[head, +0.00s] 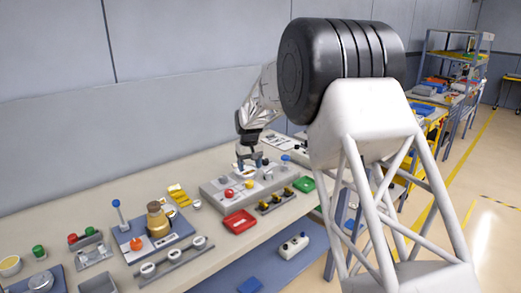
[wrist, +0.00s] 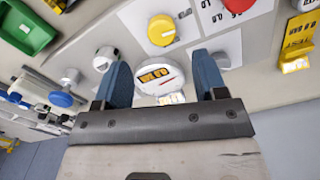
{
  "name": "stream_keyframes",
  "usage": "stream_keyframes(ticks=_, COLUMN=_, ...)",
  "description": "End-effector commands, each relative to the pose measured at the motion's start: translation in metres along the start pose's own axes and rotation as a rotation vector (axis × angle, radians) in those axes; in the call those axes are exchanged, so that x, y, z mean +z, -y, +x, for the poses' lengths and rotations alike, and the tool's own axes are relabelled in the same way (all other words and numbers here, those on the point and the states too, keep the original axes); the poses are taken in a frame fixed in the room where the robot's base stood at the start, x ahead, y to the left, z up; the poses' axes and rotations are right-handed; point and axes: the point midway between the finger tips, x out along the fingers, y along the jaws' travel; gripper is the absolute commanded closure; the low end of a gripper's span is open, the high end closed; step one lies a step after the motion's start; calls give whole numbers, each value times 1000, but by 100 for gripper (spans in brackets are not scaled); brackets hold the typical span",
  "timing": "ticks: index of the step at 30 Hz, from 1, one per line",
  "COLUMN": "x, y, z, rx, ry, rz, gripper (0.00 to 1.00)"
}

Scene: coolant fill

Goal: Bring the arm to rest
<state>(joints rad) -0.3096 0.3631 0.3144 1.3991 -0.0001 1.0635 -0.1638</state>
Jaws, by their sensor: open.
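My gripper (head: 250,158) is over the grey control panel (head: 212,190) on the bench, pointing down. In the wrist view my gripper (wrist: 166,80) is open, with its two blue fingers apart. A round white gauge (wrist: 160,75) with a dark display shows between and beyond the fingers. Nothing is held between them. I cannot tell whether the fingertips touch the gauge or the panel.
The panel carries a yellow knob (wrist: 162,30), a red knob (head: 229,194) and a blue knob (wrist: 60,98). A red tray (head: 239,222) and a green tray (head: 304,185) lie nearby. A brass vessel (head: 158,222) and a blue-topped lever (head: 118,212) stand left. Open air lies above the bench.

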Motion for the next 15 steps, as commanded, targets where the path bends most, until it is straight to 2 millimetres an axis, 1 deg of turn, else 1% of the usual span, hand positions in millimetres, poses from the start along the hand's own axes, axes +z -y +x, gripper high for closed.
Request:
stream_keyframes(ticks=5, x=18, y=-6, z=-16, rx=2, ry=-8, rz=15, gripper=35)
stream_keyframes(ticks=8, x=35, y=-12, z=-30, rx=3, ry=-15, rz=29, gripper=35)
stream_keyframes(ticks=11, x=57, y=-18, z=-46, rx=5, ry=-23, rz=47, gripper=35)
stream_keyframes(ticks=15, x=93, y=-26, z=-68, rx=8, ry=-35, rz=73, gripper=35)
